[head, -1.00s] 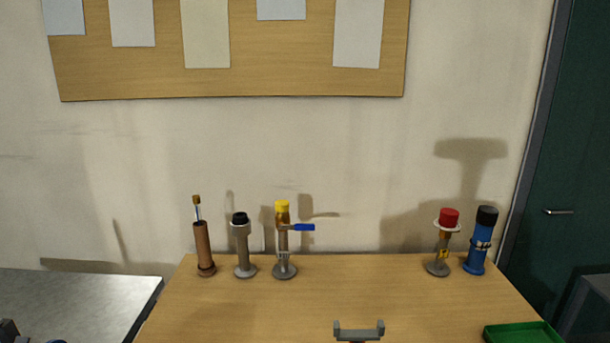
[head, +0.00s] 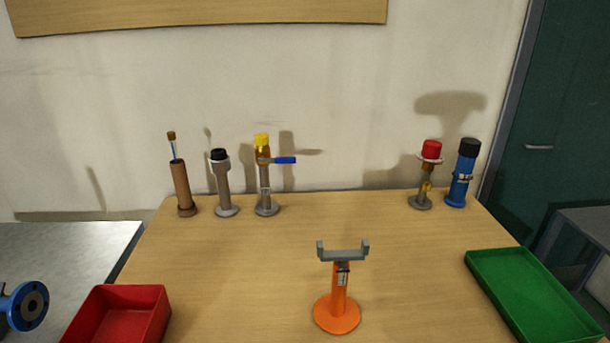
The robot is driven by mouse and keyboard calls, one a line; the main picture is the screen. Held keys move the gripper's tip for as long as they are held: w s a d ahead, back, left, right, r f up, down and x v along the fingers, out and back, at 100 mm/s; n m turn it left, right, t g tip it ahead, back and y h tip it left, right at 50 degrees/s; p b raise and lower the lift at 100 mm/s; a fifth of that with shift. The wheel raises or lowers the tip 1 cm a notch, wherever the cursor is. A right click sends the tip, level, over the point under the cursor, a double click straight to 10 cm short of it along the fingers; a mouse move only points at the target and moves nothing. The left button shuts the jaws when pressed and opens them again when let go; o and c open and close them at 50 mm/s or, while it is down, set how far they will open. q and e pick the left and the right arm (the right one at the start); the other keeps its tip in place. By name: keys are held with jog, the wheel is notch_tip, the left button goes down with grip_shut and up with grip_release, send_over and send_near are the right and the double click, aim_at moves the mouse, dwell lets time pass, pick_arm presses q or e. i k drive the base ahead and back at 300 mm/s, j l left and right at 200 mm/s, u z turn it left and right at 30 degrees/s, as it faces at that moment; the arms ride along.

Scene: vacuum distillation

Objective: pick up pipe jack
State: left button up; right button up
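The pipe jack (head: 339,293) stands upright near the front middle of the wooden table. It has a round orange base, an orange post and a grey U-shaped cradle on top, with a small tag on the post. The cradle is empty. Neither of my grippers shows in the head view, so I cannot see whether they are open or shut.
A red tray (head: 119,315) stands left of the jack and a green tray (head: 534,297) right of it on the wooden table (head: 240,262). Several upright fittings line the back edge, including a blue cylinder (head: 461,178). A blue flanged pipe (head: 24,306) is on the left metal table (head: 62,254).

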aim_at(334, 313)
jog(key=k+j+z, duration=0.1)
jog(key=j+z, duration=0.15)
jog(key=z, duration=0.15)
jog(key=k+j+z, duration=0.1)
jog(key=z, duration=0.25)
jog(key=k+j+z, duration=0.15)
jog(key=j+z, duration=0.25)
jog(key=l, duration=0.1)
